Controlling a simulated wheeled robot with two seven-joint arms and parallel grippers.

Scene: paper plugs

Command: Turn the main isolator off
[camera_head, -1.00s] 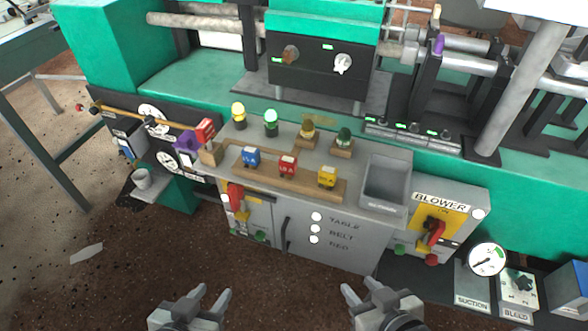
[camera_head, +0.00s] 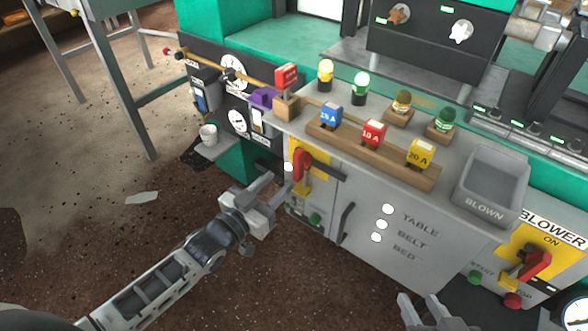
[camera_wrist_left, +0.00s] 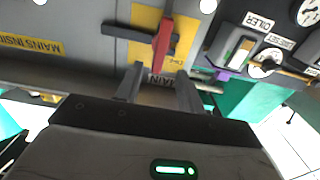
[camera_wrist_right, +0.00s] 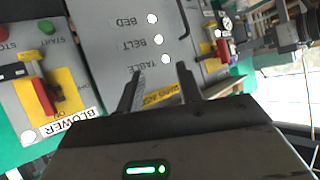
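The main isolator's red handle (camera_head: 301,166) stands on a yellow plate (camera_head: 321,180) at the left end of the grey cabinet's front. My left gripper (camera_head: 278,189) is open and empty, just left of and below the handle. It also shows in the left wrist view (camera_wrist_left: 158,78), with a gap between its fingers. I cannot tell whether it touches anything. My right gripper (camera_head: 424,308) is open and empty before the cabinet; it also shows in the right wrist view (camera_wrist_right: 160,78).
A similar red blower handle (camera_head: 535,263) is on the cabinet's right. A green button (camera_head: 315,218) sits below the main isolator. A black door handle (camera_head: 345,221) is to its right. Coloured fuse blocks (camera_head: 373,133) and lamps stand on top. A cup (camera_head: 208,134) is at left.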

